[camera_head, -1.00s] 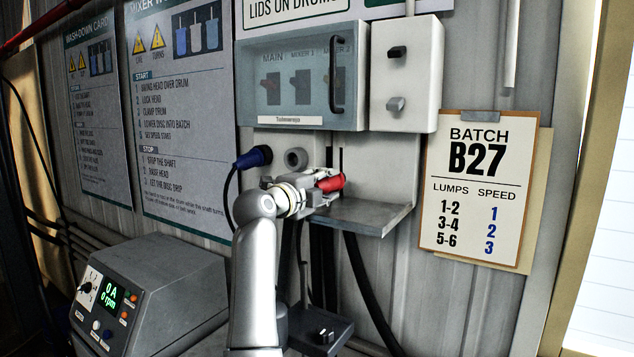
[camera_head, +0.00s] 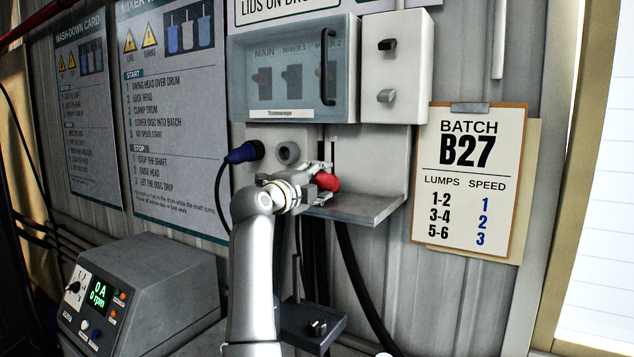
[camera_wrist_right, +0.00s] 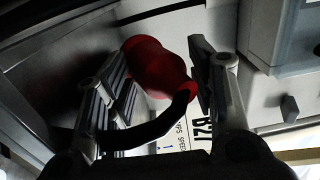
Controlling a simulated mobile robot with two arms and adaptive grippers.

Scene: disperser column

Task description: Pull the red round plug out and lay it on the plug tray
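The red round plug (camera_head: 326,181) is out of its socket, just above or on the grey shelf (camera_head: 362,209) under the panel; the head view does not settle which. Its black cable hangs off it in the right wrist view. My right gripper (camera_head: 318,180) is around the plug. In the right wrist view its fingers (camera_wrist_right: 163,88) stand apart, with the plug (camera_wrist_right: 158,68) tilted between them and a gap beside the left finger. I cannot tell whether the pads touch it. My left gripper is out of view.
A grey round socket (camera_head: 289,153) is empty. A blue plug (camera_head: 243,152) sits left of it. A grey switch box (camera_head: 292,70) is above. A black bracket (camera_head: 312,323) and a display unit (camera_head: 140,295) are lower down. The shelf's right part is clear.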

